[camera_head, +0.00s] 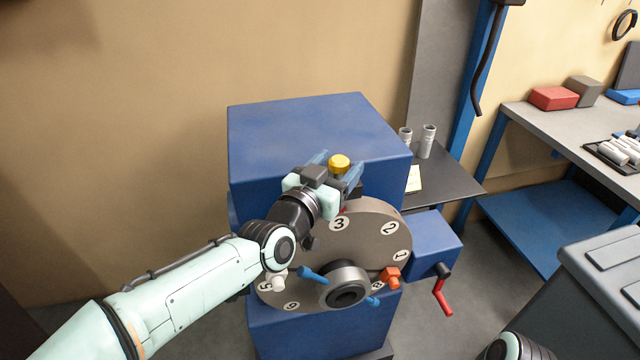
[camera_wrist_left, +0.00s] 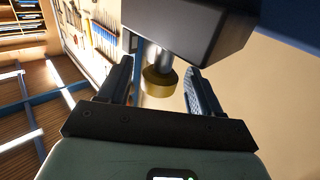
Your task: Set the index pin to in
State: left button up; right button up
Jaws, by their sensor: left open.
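The index pin shows as a yellow round knob (camera_head: 339,163) at the upper front of the blue machine, above the numbered grey dial (camera_head: 372,232). In the left wrist view the knob (camera_wrist_left: 158,83) sits on a shiny rod that runs into a dark block (camera_wrist_left: 188,35). My left gripper (camera_head: 336,168) is open, with one blue-tipped finger on either side of the knob. The left wrist view shows gaps between the knob and both fingers, so it is not gripped. My right gripper is not in view.
The dial carries a central hub (camera_head: 345,286) with blue handles, and an orange knob (camera_head: 390,277). A red-handled crank (camera_head: 441,292) juts from a blue box at the right. A workbench (camera_head: 570,125) and a dark grey case (camera_head: 605,275) stand further right.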

pick_arm(q)
jog(key=b+v, duration=0.1)
jog(key=v, duration=1.1)
jog(key=shift+s, duration=0.25)
jog(key=shift+a, duration=0.1)
